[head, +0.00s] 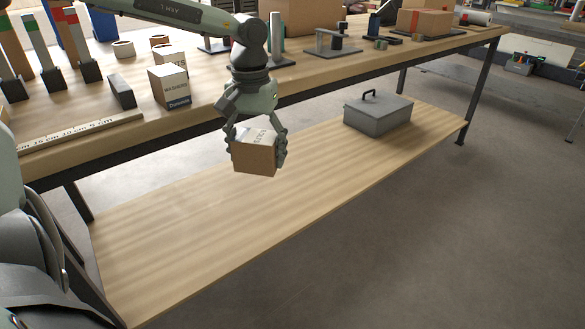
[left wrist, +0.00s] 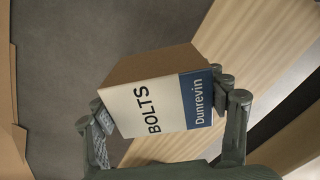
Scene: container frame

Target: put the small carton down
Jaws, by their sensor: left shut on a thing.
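The small carton (head: 254,157) is a brown box with a white and blue label. In the left wrist view the label on the carton (left wrist: 160,98) reads "BOLTS" and "Dunrevin". My left gripper (head: 256,140) is shut on the carton, with fingers on two opposite sides. It holds the carton in the air in front of the bench's front edge, above the level of the lower shelf (head: 190,215). The gripper's fingers also show in the left wrist view (left wrist: 165,115). My right gripper is not in view.
The bench top (head: 65,115) carries a "WASHERS" carton (head: 169,86), another carton behind it, a ruler (head: 80,132), rolls and dark blocks. A grey metal box (head: 378,113) stands at the right of the lower shelf. The shelf's left and middle are bare.

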